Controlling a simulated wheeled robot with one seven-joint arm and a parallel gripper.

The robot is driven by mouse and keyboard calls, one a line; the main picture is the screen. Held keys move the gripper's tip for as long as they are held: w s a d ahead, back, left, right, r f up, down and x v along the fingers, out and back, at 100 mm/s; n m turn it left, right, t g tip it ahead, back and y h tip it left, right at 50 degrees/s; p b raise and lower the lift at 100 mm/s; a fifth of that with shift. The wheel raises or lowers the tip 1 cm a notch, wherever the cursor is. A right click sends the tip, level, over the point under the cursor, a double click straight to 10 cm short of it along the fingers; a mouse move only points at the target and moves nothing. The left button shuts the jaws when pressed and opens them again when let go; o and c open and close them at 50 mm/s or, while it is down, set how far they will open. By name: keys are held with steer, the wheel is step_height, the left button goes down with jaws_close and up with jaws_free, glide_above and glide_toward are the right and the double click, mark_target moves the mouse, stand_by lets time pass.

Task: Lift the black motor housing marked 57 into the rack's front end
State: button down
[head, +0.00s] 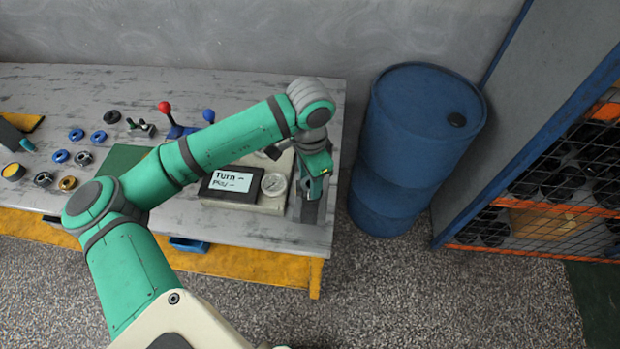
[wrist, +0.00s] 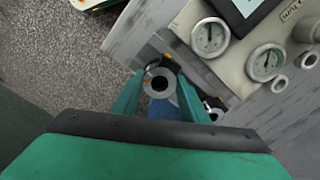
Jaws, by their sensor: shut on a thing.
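My gripper (head: 311,188) points down at the right end of the workbench, beside the gauge box. In the wrist view its two fingers (wrist: 160,82) are closed around a round, grey-faced part (wrist: 159,84) with a dark bore. A small blue patch shows just below this part. I cannot read a 57 on it, and I cannot tell whether it is the black motor housing. In the head view my gripper hides most of it. The rack (head: 573,209) stands at the far right, with orange shelf edges, wire mesh and several dark round parts inside.
A blue drum (head: 420,125) stands between the workbench (head: 240,80) and the rack. The gauge box (head: 272,200) with a "Turn" display is close to my gripper. Several rings and a red-knobbed lever (head: 164,107) lie to the left. Speckled floor is clear in front.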

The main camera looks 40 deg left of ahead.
steer(key=shift+f, duration=0.95)
stand_by(0.7)
steer(key=shift+f, duration=0.65)
steer(key=shift+f, duration=0.45)
stand_by(0.6)
steer(key=c, duration=0.6)
jaws_free()
steer(key=shift+o, duration=0.2)
steer(key=shift+r, duration=3.5)
